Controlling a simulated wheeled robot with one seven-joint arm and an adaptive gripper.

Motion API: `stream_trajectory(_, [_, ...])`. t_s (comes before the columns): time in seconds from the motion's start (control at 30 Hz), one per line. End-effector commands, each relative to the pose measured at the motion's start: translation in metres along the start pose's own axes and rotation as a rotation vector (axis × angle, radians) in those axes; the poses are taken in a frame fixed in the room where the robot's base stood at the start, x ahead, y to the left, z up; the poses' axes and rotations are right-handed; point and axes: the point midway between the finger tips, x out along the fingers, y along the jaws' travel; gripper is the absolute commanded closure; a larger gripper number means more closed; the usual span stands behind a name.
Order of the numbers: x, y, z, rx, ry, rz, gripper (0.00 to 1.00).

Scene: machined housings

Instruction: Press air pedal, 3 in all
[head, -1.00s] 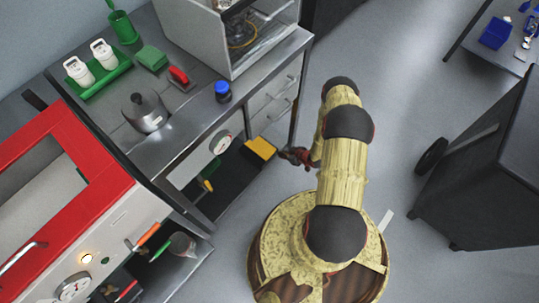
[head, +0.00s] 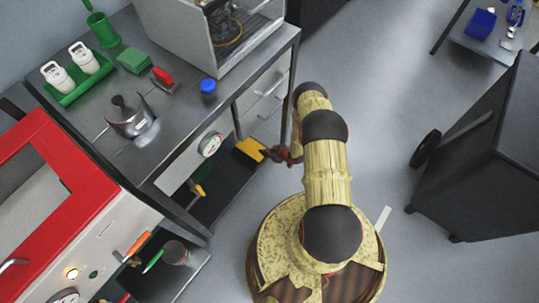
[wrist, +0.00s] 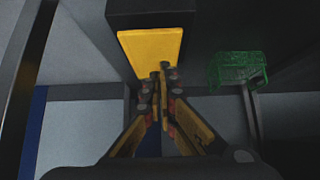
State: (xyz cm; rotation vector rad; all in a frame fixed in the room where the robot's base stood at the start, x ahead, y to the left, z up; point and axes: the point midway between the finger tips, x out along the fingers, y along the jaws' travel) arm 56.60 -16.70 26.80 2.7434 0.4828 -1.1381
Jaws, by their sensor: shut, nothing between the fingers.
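The air pedal shows as a yellow plate (head: 249,149) low at the front of the metal bench, near the floor. In the wrist view the yellow plate (wrist: 150,48) sits on a black block, straight ahead of my fingers. My gripper (head: 271,154) is at the right edge of the pedal in the head view. In the wrist view my gripper (wrist: 160,70) is shut and empty, its fingertips overlapping the plate's lower edge. I cannot tell whether they touch it or whether the plate is pressed down.
A green basket (wrist: 238,68) hangs right of the pedal in the wrist view.

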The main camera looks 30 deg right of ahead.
Motion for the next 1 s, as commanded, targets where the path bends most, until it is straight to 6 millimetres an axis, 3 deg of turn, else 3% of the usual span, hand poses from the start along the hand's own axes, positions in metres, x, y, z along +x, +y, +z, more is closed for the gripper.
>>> stream_trajectory(0.07, [0.017, -0.001, 0.002, -0.003, 0.001, -0.001, 1.00])
stream_trajectory(0.3, [0.035, 0.000, 0.025, 0.000, 0.000, 0.000, 1.00])
stream_trajectory(0.8, [0.039, 0.000, 0.029, 0.000, 0.002, 0.000, 1.00])
stream_trajectory(1.0, [0.045, 0.000, 0.043, 0.003, 0.057, 0.000, 1.00])
